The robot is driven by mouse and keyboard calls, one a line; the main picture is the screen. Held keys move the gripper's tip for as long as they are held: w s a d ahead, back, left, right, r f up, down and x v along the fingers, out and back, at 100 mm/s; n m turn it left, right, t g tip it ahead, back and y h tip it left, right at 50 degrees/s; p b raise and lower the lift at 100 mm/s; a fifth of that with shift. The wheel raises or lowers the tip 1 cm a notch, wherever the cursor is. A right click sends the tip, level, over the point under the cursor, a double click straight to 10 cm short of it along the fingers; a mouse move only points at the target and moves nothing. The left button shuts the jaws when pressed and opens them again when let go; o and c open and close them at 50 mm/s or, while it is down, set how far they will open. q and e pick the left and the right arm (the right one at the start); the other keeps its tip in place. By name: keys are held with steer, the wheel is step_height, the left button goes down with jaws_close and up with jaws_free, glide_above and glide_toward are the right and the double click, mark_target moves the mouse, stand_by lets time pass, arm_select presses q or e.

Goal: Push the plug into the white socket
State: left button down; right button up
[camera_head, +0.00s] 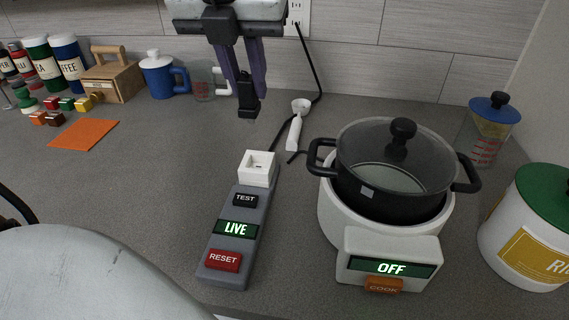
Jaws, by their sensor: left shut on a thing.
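My left gripper (248,98) comes down from the top middle and is shut on the small black plug (248,109). The plug hangs above the counter, a little behind and left of the white socket (258,167), apart from it in the picture. The socket is a square white block with a recessed opening, at the far end of a grey power strip (241,205). The strip has a TEST button, a green display reading LIVE and a red RESET button. My right gripper is not in view.
A white cooker (389,243) reading OFF, with a lidded black pot (390,188), stands right of the strip. A blue mug (160,75) stands at the back left.

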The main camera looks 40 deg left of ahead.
mark_target(249, 119)
arm_select(q)
steer(key=shift+b+x, duration=0.4)
steer(key=shift+x, duration=0.4)
step_height(249, 119, down, 10)
steer(key=shift+d, duration=0.15)
steer(key=shift+f+b, duration=0.2)
steer(key=shift+b, duration=0.2)
steer(key=c, duration=1.6)
jaws_free()
steer(key=shift+r, duration=0.1)
steer(key=shift+o, duration=0.2)
steer(key=shift+r+p, duration=0.35)
steer(key=shift+r, duration=0.1)
steer(key=v, duration=1.1)
steer(key=shift+s+r, duration=0.15)
steer(key=shift+s, duration=0.1)
